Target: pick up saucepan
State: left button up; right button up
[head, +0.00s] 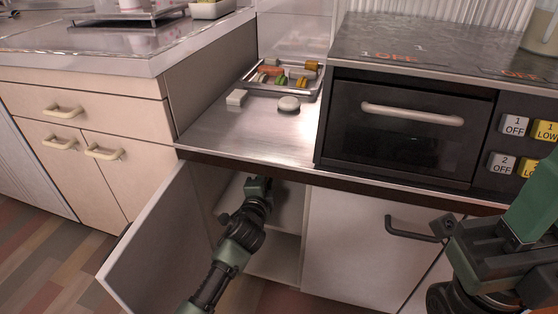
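I cannot make out a saucepan in the head view. My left gripper (257,188) reaches into the open cabinet (288,230) under the metal counter. Its fingers are too small and dark to tell whether they are open or shut, and whether they touch anything is hidden. My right gripper (445,228) is at the right, in front of the lower cabinet front near its dark handle (408,228). Its finger state is unclear.
The open cabinet door (160,245) stands left of my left arm. Above are the counter (245,140), a tray of colourful items (283,78), a white block (237,97), a round white piece (289,103) and a black oven (402,130). Drawers (90,105) stand left.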

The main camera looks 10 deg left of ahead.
pick_arm(q)
grip_shut()
dwell(1.1)
jog(key=shift+r, duration=0.1)
